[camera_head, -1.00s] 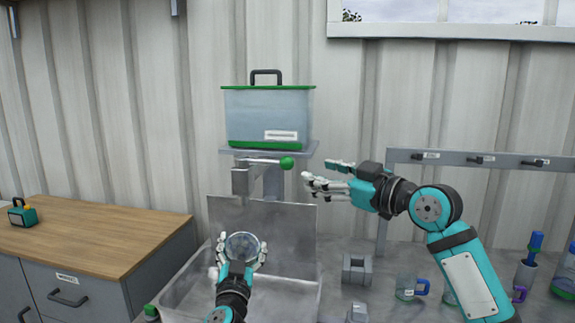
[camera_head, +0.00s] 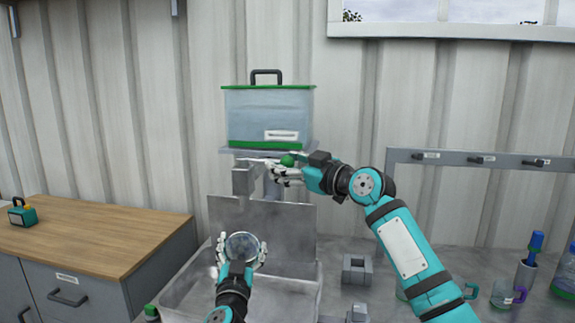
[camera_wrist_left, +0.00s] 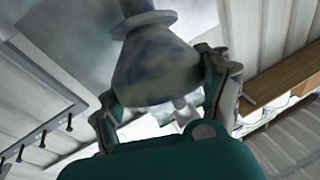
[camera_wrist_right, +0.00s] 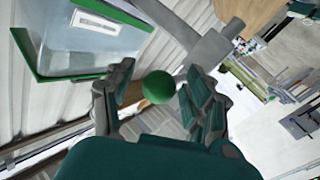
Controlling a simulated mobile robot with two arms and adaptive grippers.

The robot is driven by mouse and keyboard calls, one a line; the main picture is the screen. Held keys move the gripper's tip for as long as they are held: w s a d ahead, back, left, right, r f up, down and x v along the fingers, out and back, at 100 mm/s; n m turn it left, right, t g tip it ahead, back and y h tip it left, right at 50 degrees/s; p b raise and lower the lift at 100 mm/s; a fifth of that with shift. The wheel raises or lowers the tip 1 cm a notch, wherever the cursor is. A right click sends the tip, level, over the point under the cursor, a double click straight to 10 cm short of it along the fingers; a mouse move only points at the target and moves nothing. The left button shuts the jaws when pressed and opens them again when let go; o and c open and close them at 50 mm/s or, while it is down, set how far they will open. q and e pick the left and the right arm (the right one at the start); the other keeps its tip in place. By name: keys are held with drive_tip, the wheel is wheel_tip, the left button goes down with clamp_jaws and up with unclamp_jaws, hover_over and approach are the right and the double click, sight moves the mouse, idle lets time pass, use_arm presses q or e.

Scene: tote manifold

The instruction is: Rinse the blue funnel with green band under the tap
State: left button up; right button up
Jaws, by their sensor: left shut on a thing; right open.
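My left gripper (camera_head: 240,252) is shut on the funnel (camera_head: 242,245), which looks clear grey-blue and round from above. It is held over the metal sink (camera_head: 283,290), below the tap (camera_head: 243,181) in the head view. The tap's lever ends in a green knob (camera_head: 287,160). My right gripper (camera_head: 284,172) is open at the knob. In the right wrist view the knob (camera_wrist_right: 157,87) sits between the spread fingers; contact is unclear.
A green-lidded water tank (camera_head: 268,115) stands on a shelf above the tap. Right of the sink are a grey block-like holder (camera_head: 357,268), mugs (camera_head: 502,294) and a cup with a blue brush (camera_head: 526,272). A wooden-topped cabinet (camera_head: 90,235) stands left.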

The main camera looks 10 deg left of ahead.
sight(277, 161)
drive_tip(key=shift+d+r, duration=0.1)
drive_tip(key=shift+r, duration=0.1)
clamp_jaws()
drive_tip(key=shift+s, duration=0.1)
drive_tip(key=shift+s+a+r+m+t+h, duration=0.1)
drive_tip(key=shift+s+a+m+t+h, duration=0.05)
drive_tip(key=shift+s+m+t+h, duration=0.6)
drive_tip(key=shift+s+a+m+t+h, duration=0.15)
drive_tip(key=shift+s+m+t+h, duration=0.35)
drive_tip(key=shift+t, duration=0.35)
drive_tip(key=shift+s+r+m+t+h, duration=0.1)
drive_tip(key=shift+s+m+t+h, duration=0.15)
drive_tip(key=shift+m+t+h, duration=0.4)
drive_tip(key=shift+c, duration=1.6)
unclamp_jaws()
drive_tip(key=shift+o, duration=1.6)
drive_tip(key=shift+w+d+f+g, duration=0.1)
drive_tip(key=shift+f+g, duration=0.15)
drive_tip(key=shift+f, duration=0.05)
